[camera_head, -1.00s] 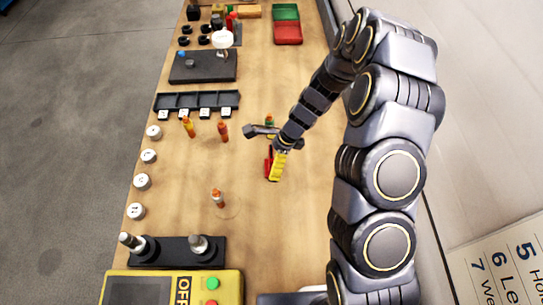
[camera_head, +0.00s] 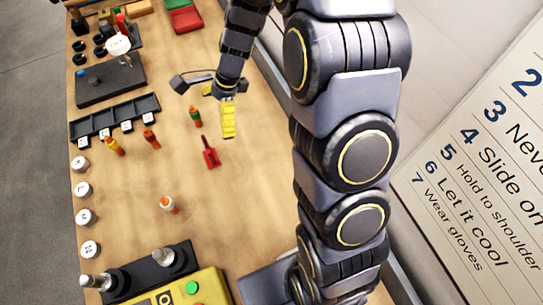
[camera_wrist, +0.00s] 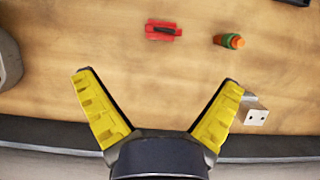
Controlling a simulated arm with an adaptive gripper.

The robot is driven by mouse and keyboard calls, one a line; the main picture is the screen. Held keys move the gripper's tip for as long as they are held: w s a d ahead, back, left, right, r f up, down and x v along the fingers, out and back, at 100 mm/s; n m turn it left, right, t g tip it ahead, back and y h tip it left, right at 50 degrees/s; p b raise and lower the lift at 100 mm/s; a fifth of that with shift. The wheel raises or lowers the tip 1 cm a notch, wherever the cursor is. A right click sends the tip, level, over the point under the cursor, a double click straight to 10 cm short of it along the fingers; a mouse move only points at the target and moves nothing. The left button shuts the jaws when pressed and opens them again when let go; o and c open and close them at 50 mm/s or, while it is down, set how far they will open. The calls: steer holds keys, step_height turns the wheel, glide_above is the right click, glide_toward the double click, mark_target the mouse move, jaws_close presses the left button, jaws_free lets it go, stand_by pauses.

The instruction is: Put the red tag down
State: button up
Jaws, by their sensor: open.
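The red tag (camera_head: 211,154) lies flat on the wooden table (camera_head: 232,190), near its middle. In the wrist view the red tag (camera_wrist: 162,30) lies beyond my fingertips, apart from them, with a dark strip across it. My gripper (camera_wrist: 158,80) is open, its yellow fingers spread wide with nothing between them. In the head view my gripper (camera_head: 228,118) is above the table, a little up and to the right of the tag.
A metal connector (camera_wrist: 252,112) is beside my right finger. Black compartments (camera_head: 115,118) line the left side. Bare table lies below the tag.

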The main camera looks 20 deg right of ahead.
steer(key=s+r+n+g+h, duration=0.1)
steer(key=s+r+n+h, duration=0.1)
steer(key=s+r+n, duration=1)
steer(key=s+d+r+n+h, duration=0.1)
steer(key=s+d+n, duration=0.1)
steer(key=s, duration=0.5)
steer(key=s+d+r+n+h, duration=0.1)
steer(key=s+d+n, duration=0.1)
steer(key=s, duration=0.5)
steer(key=shift+d+r+n+g+h, duration=0.15)
steer(key=shift+r+n+g+h, duration=0.2)
steer(key=shift+n, duration=0.45)
